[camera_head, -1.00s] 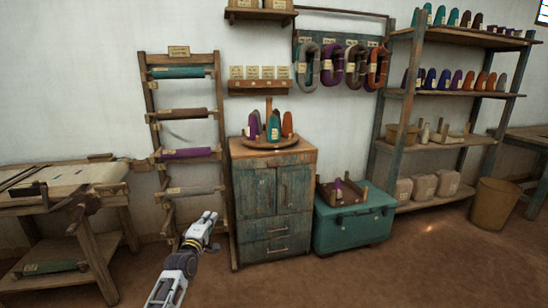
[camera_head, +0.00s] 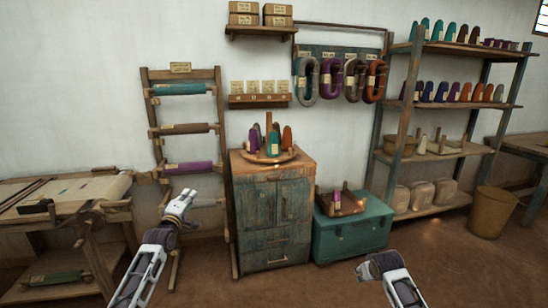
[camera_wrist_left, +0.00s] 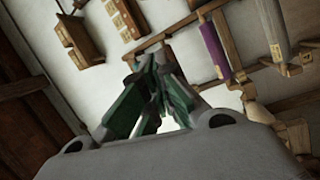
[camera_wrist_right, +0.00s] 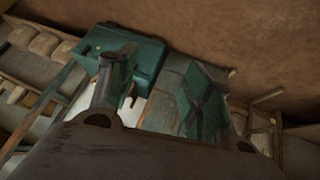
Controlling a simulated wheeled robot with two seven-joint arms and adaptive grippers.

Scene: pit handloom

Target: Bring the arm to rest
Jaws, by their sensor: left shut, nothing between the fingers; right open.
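My left gripper (camera_head: 181,204) shows in the head view in front of the ladder-like roll rack, and nothing is in it. In the left wrist view its green-lined fingers (camera_wrist_left: 158,95) are drawn together. My right arm comes in from the bottom of the head view, with the right gripper (camera_head: 370,268) low in front of the teal chest. In the right wrist view its fingers (camera_wrist_right: 160,95) stand apart with nothing between them. Neither gripper touches any object that I can see.
A wooden cabinet (camera_head: 275,222) carries a round stand with coloured cones. The teal chest (camera_head: 352,236) holds a small wooden tray. A loom table (camera_head: 60,215) is at left, the roll rack (camera_head: 160,135) behind my left gripper, shelves and a bin (camera_head: 491,212) at right. Brown floor lies open in front.

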